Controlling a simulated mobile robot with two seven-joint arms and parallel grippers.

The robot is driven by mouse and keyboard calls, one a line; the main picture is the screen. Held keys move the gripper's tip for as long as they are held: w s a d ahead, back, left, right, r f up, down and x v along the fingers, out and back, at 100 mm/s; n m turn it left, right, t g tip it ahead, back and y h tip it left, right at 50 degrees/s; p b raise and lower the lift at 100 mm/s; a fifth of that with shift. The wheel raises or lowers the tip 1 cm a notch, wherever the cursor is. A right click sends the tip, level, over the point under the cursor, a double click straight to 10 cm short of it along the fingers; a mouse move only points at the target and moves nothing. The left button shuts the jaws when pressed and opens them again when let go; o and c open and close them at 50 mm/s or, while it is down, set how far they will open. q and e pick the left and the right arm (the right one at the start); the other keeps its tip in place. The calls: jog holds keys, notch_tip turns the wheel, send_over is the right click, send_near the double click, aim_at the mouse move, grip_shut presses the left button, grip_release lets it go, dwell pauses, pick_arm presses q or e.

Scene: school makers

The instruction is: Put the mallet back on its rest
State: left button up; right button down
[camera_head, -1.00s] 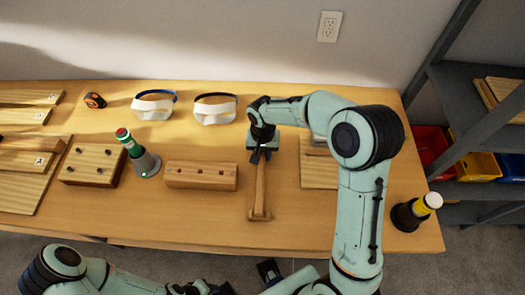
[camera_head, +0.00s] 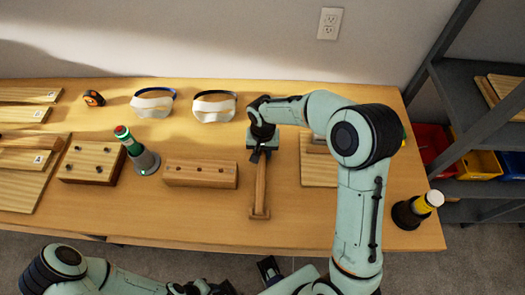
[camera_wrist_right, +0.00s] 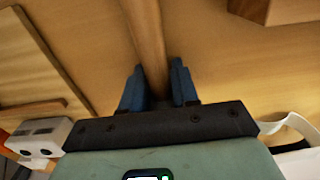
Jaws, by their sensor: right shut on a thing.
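The wooden mallet (camera_head: 260,190) lies on the table in the head view, its long handle pointing away from me and a small crosspiece at the near end. My right gripper (camera_head: 259,153) is shut on the far part of the handle. In the right wrist view the handle (camera_wrist_right: 146,38) runs between the blue fingers (camera_wrist_right: 158,88). A wooden block with two holes (camera_head: 200,174) stands left of the mallet; I cannot tell whether it is the rest. My left arm is low in the head view, and its gripper's jaws are not clear.
A drilled block (camera_head: 91,162) and a green bottle in a grey holder (camera_head: 146,163) stand further left. Two goggles (camera_head: 213,107) lie at the back.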

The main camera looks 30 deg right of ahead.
jog(key=c, duration=0.8)
grip_release()
notch_tip(320, 180, up, 14)
jog(key=shift+f+p, duration=0.25)
jog(key=shift+p, duration=0.35)
